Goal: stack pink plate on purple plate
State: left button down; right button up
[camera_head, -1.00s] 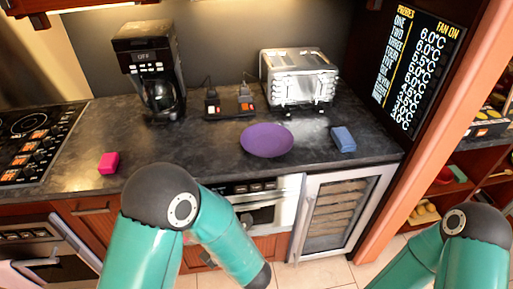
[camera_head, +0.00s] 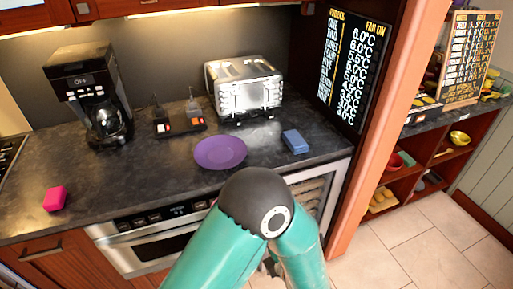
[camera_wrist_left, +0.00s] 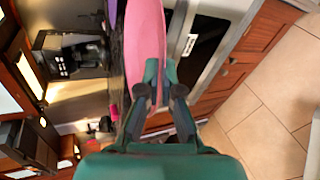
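The purple plate (camera_head: 220,152) lies flat on the dark counter in the head view, in front of the toaster. The pink plate (camera_wrist_left: 145,40) shows nearly edge-on in the left wrist view, its rim between the fingertips of my left gripper (camera_wrist_left: 160,75). The gripper appears closed on that rim, with the plate extending beyond the fingertips. In the head view my left arm stands in front of the counter, below and right of the purple plate; its gripper and the pink plate are hidden or out of frame. My right gripper is in neither view.
A coffee machine (camera_head: 92,95), a toaster (camera_head: 244,88) and a dark tray with small items (camera_head: 180,121) stand behind the purple plate. A blue block (camera_head: 295,141) lies to its right, a pink block (camera_head: 55,198) far left. The counter left of the plate is clear.

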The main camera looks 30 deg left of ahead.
aim_at(223, 161)
jog(key=z, duration=0.1)
jog(key=k, duration=1.3)
jog(key=u, duration=0.5)
jog(key=i, duration=0.9)
jog(key=u, duration=0.05)
